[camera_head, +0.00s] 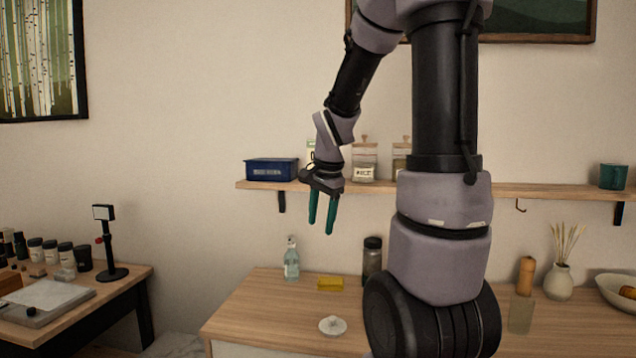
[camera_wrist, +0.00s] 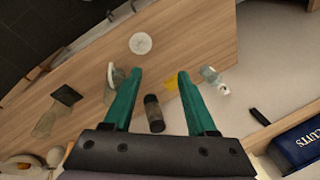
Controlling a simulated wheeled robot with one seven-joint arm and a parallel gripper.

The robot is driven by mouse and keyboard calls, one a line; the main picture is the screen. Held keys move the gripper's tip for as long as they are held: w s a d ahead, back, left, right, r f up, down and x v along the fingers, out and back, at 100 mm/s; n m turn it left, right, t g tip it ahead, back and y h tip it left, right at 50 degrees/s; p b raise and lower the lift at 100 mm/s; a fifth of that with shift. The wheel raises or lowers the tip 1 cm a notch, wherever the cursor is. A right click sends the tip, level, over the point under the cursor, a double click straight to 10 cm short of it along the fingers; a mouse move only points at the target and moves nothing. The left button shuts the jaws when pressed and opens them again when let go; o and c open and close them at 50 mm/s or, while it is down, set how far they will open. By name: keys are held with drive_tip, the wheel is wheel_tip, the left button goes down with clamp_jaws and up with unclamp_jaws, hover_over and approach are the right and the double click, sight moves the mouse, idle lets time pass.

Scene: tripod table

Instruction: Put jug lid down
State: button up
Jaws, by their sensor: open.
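The jug lid, a small white round disc with a knob (camera_head: 333,325), lies on the wooden counter (camera_head: 265,318) near its front edge. It also shows in the wrist view (camera_wrist: 141,43), beyond the fingertips, with bare wood around it. My gripper (camera_head: 321,226) has two green fingers pointing down, high above the counter and clear of the lid. In the wrist view the fingers (camera_wrist: 160,72) are spread apart with nothing between them. A whitish object (camera_wrist: 113,80) is partly hidden behind the left finger; I cannot tell if it is the jug.
A soap bottle (camera_head: 291,262), a yellow sponge (camera_head: 330,284) and a dark jar (camera_head: 372,260) stand behind the lid. A shelf (camera_head: 530,190) holds a blue box (camera_head: 272,169) and jars near my gripper. A pepper mill (camera_head: 525,277) and vase (camera_head: 559,280) stand at right.

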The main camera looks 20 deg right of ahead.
drive_tip(key=s+a+r+n+t+y, duration=0.1)
drive_tip(key=s+a+r+n+t, duration=0.1)
drive_tip(key=s+r, duration=0.4)
drive_tip(key=s+a+r+n+t+y, duration=0.1)
drive_tip(key=s+a+r+n, duration=0.4)
drive_tip(key=s+r+n, duration=0.1)
drive_tip(key=shift+s+n+t, duration=0.4)
drive_tip(key=shift+s+n, duration=0.3)
drive_tip(key=shift+s, duration=0.5)
drive_tip(key=shift+r, duration=0.1)
